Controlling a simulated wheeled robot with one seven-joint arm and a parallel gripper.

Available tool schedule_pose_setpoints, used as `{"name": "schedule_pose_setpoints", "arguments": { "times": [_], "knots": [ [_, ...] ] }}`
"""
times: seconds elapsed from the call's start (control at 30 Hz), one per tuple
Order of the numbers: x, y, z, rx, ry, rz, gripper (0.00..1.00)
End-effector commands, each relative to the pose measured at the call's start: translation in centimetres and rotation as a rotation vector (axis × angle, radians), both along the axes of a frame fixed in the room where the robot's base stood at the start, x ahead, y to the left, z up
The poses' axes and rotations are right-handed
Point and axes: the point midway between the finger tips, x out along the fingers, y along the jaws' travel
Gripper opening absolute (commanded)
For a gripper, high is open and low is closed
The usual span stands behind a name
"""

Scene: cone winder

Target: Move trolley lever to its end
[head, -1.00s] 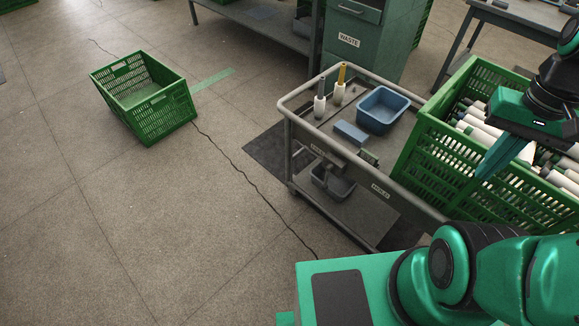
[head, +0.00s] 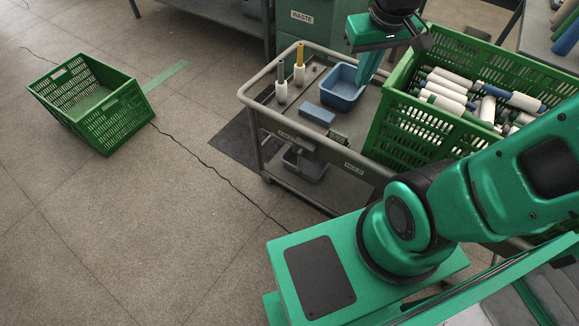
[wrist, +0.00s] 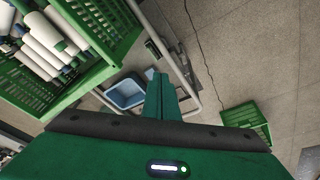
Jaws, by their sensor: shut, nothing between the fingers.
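A small dark and green fitting (head: 338,137) sits on the trolley's front side, between two labels; it may be the lever, but it is too small to tell its position. A dark fitting (wrist: 152,47) also shows on the trolley's rail in the wrist view. The grey trolley (head: 262,140) stands ahead of me.
A big green crate (head: 395,125) full of cones stands at the trolley's right end. A blue block (head: 317,115) and two upright spindles (head: 281,92) are on the trolley top. An empty green crate (head: 127,125) lies on the open floor at left.

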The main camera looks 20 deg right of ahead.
Motion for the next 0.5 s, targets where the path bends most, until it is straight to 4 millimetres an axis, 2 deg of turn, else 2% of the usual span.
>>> {"name": "schedule_pose_setpoints", "arguments": {
  "times": [0.03, 0.1, 0.2, 0.37, 0.5],
  "knots": [
    [2.6, 2.1, -0.5, -0.014, -0.014, 0.087, 0.0],
    [5.5, 4.2, -1.2, -0.03, -0.025, 0.176, 0.0],
    [8.5, 6.2, -2.6, -0.056, -0.009, 0.265, 0.0],
    [12.3, 8.1, -5.9, -0.105, 0.054, 0.374, 0.0],
    [15.0, 9.6, -9.5, -0.15, 0.12, 0.461, 0.0]
  ]
}}
